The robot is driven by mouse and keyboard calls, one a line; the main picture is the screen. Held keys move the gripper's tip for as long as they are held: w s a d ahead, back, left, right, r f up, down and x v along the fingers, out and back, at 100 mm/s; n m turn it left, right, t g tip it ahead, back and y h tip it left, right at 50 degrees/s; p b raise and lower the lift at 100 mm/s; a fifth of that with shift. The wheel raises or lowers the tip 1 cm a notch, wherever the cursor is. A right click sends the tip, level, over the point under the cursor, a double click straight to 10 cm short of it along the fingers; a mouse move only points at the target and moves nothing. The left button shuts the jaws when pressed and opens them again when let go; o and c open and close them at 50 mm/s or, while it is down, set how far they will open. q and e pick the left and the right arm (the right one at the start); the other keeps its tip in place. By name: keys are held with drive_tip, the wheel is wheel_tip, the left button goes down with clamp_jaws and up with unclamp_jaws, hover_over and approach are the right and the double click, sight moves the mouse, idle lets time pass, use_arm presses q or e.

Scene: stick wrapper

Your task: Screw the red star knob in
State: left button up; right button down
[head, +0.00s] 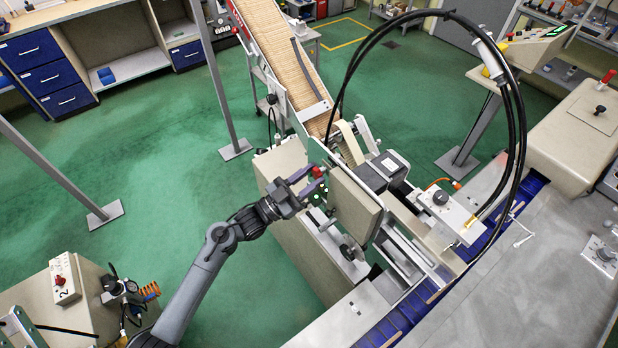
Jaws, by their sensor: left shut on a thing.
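The red star knob (317,172) shows as a small red spot on the side of the wrapper machine, near the beige square plate (356,206). My left gripper (314,180) reaches in from the lower left, and its dark fingers are at the knob, shut on it. The fingers hide part of the knob, and its shaft cannot be seen. My right gripper is not in view.
A stick-filled chute (275,45) slopes down to the machine. Black hoses (345,80) arch over it. A blue conveyor (485,243) runs along the right.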

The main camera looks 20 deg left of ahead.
use_arm(q)
drive_tip(key=o, duration=1.1)
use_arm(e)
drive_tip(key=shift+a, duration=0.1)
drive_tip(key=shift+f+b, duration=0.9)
use_arm(q)
drive_tip(key=v, duration=1)
drive_tip(key=shift+s+a+f, duration=0.15)
drive_tip(key=shift+s+a, duration=0.05)
drive_tip(key=shift+s, duration=0.05)
drive_tip(key=shift+c, duration=0.4)
